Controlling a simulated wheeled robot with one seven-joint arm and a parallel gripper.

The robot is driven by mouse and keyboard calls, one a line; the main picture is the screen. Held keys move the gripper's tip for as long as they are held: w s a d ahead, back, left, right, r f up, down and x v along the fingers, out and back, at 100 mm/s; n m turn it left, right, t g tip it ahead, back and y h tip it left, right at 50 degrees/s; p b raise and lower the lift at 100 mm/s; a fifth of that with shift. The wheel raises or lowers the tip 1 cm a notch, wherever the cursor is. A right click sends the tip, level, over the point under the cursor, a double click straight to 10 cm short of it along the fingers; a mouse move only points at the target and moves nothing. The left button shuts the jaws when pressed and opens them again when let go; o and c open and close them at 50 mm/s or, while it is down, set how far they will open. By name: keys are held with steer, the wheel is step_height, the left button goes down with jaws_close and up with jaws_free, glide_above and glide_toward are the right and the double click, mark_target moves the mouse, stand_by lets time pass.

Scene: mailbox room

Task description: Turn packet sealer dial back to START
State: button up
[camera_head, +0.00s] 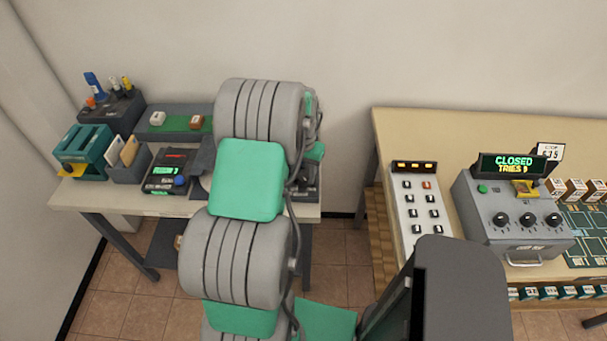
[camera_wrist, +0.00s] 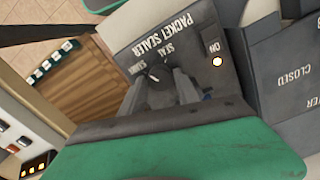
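The packet sealer (camera_wrist: 135,38) shows in the wrist view as a dark panel with a PACKET SEALER label and the words SEAL and START. Its dark dial (camera_wrist: 158,78) sits just below those words, partly hidden by my fingers. My gripper (camera_wrist: 160,80) is at the dial, with one grey finger on each side of it. I cannot tell whether the fingers press on the dial or stand just clear of it. The dial's exact pointing is unclear. A lit white lamp (camera_wrist: 217,62) is by the word ON. In the head view my arm hides most of the sealer.
The left table (camera_head: 95,197) holds a teal dispenser (camera_head: 85,150), a dark display box (camera_head: 168,172) and a pen holder (camera_head: 110,108). The right table (camera_head: 420,122) holds a button panel (camera_head: 415,210) and a grey console (camera_head: 490,205) reading CLOSED. Tiled floor shows between the tables.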

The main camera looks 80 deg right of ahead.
jaws_close()
steer(key=n+b, duration=0.1)
steer(key=n, duration=0.1)
steer(key=shift+d+f+n, duration=0.1)
steer(key=shift+n, duration=0.2)
steer(key=shift+n+b, duration=0.4)
steer(key=shift+n, duration=0.7)
steer(key=shift+o, duration=2.1)
jaws_free()
